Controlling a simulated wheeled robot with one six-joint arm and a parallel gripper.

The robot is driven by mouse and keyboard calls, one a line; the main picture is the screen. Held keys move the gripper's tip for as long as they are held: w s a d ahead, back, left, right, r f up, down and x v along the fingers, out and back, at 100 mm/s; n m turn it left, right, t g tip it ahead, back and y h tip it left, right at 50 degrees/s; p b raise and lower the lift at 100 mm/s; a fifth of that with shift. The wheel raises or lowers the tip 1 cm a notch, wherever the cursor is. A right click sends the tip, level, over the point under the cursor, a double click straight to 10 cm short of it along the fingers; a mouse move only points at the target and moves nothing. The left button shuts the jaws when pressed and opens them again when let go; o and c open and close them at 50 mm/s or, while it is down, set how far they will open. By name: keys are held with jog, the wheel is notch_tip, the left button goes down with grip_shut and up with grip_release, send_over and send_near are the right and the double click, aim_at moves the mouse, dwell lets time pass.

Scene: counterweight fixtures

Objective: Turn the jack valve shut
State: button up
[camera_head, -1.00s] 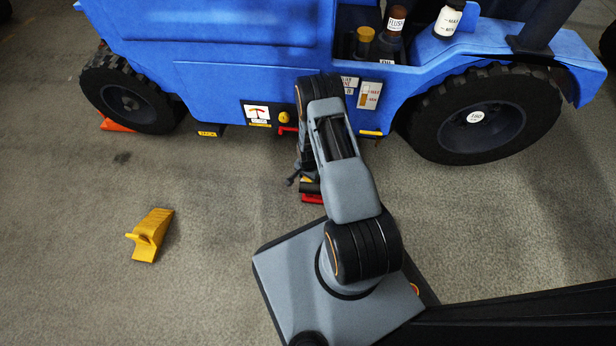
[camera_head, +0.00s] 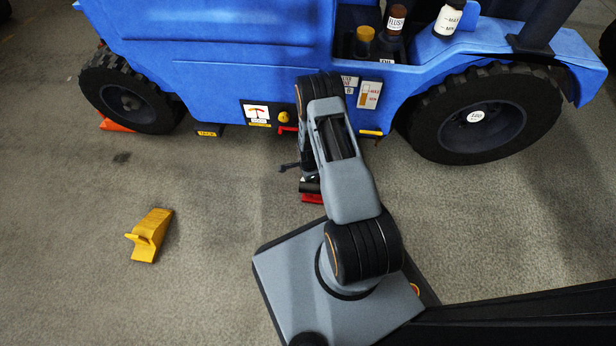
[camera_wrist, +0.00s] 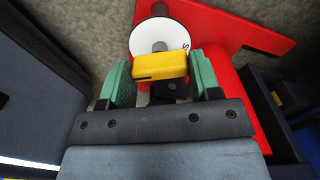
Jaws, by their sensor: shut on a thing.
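The red jack (camera_wrist: 255,30) lies on the floor, and part of it shows beside my arm in the head view (camera_head: 312,198). In the wrist view its valve has a yellow bar-shaped handle (camera_wrist: 160,66) over a white round plate (camera_wrist: 150,35). A dark letter S shows at the plate's right edge; other marks are hidden. My gripper (camera_wrist: 162,73) has its green pads on either side of the yellow handle and is shut on it. In the head view my own arm hides the valve and most of my gripper.
The blue vehicle (camera_head: 240,90) stands just behind the jack, with a low red part (camera_head: 287,129) and a yellow-marked edge (camera_head: 370,133) close to my arm. A yellow wheel chock (camera_head: 150,235) lies on open floor at left. Bottles (camera_head: 396,20) stand up on the vehicle.

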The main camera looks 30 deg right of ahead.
jog(key=m, duration=0.4)
jog(key=shift+w+m, duration=0.2)
jog(key=shift+m, duration=0.2)
jog(key=shift+r+m, duration=0.1)
jog(key=shift+m, duration=0.2)
jog(key=o, duration=0.9)
jog(key=shift+s, duration=0.1)
notch_tip(320, 180, up, 14)
jog(key=p, duration=0.5)
jog(key=shift+p, duration=0.4)
